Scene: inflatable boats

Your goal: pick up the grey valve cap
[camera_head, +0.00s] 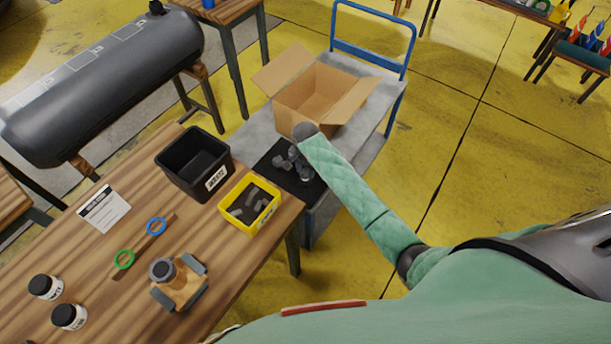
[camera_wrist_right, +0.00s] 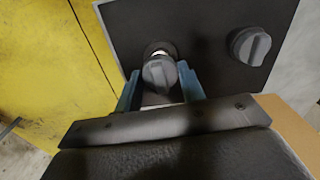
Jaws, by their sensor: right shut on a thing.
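A grey valve cap (camera_wrist_right: 160,74) with a raised grip bar sits between the two blue fingers of my right gripper (camera_wrist_right: 160,88) in the right wrist view. The fingers are shut on its sides. A pale round part shows just behind this cap; I cannot tell whether the cap is clear of the surface. A second grey cap (camera_wrist_right: 250,46) lies on the black mat (camera_wrist_right: 205,20), to the right and apart from the fingers. In the head view my right gripper (camera_head: 303,174) is small over the black mat (camera_head: 270,167), and the held cap is hard to make out. My left gripper is out of view.
The mat lies on a grey cart (camera_head: 252,128) with an open cardboard box (camera_head: 305,92) behind. On the wooden table (camera_head: 235,275) beside it stand a yellow bin (camera_head: 236,218), a black bin (camera_head: 180,178) and a wooden fixture (camera_head: 180,290). Yellow floor right of the cart is free.

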